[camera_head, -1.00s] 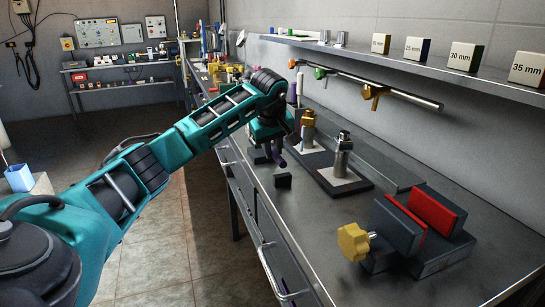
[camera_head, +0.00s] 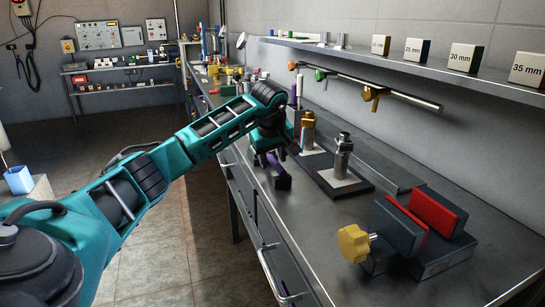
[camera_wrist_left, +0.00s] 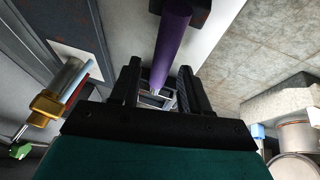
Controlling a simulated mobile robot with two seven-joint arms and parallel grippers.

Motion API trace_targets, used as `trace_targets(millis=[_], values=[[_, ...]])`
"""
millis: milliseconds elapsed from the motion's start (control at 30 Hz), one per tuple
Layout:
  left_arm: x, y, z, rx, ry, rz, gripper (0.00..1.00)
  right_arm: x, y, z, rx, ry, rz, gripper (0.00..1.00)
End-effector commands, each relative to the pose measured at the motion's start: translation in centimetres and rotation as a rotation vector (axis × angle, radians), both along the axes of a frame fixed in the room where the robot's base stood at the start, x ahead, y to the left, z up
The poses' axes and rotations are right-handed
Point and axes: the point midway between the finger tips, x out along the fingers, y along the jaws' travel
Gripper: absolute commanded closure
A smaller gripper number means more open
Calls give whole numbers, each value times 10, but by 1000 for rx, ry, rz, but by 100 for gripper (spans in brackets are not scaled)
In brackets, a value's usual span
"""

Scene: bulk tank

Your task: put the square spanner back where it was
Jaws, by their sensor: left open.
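My left gripper (camera_head: 268,160) is over the near side of the bench, beside a small dark block (camera_head: 283,181). In the left wrist view its two fingers (camera_wrist_left: 158,74) are open, with a gap on both sides of a purple-handled tool (camera_wrist_left: 173,35), which I take to be the square spanner. A metal end of the tool shows between the fingers, and the purple handle runs up to the dark block (camera_wrist_left: 190,10). I cannot tell whether the handle is seated in the block. In the head view only a bit of purple shows by the gripper. My right gripper is out of view.
A brass-topped fitting (camera_head: 308,130) and a metal fitting (camera_head: 343,155) stand on plates just beyond the gripper. A red-jawed vise (camera_head: 435,215) with a yellow knob is at the right front. A rail with coloured hooks (camera_head: 372,88) runs along the wall.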

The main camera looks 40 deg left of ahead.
Motion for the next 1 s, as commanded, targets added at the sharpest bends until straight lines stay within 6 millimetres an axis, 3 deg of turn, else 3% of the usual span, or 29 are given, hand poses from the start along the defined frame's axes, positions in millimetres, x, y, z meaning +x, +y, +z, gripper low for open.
trace_targets(millis=[167,600,1000], values=[[-4,-4,19,1,-5,-1,54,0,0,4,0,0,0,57],[-34,-27,97,2,-4,-1,54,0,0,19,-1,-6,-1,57],[-40,-31,111,0,0,0,54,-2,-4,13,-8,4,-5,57]])
